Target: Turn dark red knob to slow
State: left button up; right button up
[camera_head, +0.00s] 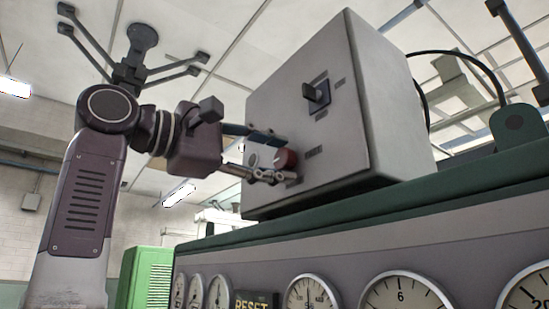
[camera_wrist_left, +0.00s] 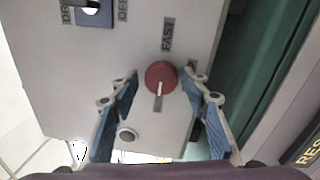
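The dark red knob (camera_head: 286,159) sits low on the front face of a grey control box (camera_head: 388,115). In the left wrist view the knob (camera_wrist_left: 161,77) lies between and just beyond the fingertips, with its white pointer line toward the bottom of the picture. A "FAST" label (camera_wrist_left: 168,35) is beside it; another label by the right fingertip is partly hidden. My left gripper (camera_head: 272,155) is open, its fingers on either side of the knob; it also shows in the left wrist view (camera_wrist_left: 165,85). I cannot tell whether a fingertip touches the knob. My right gripper is not in view.
A black switch (camera_head: 316,96) sits higher on the box face, and a round light button (camera_wrist_left: 127,134) is below the knob. The box stands on a green-topped machine (camera_head: 420,203) with several gauges (camera_head: 400,292) and a "RESET" sign (camera_head: 254,303).

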pick_arm(q)
jog(key=shift+a, duration=0.1)
jog(key=v, duration=1.1)
jog(key=shift+s+a, duration=0.2)
jog(key=shift+s, duration=0.1)
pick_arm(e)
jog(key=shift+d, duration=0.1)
pick_arm(q)
jog(key=shift+f, duration=0.15)
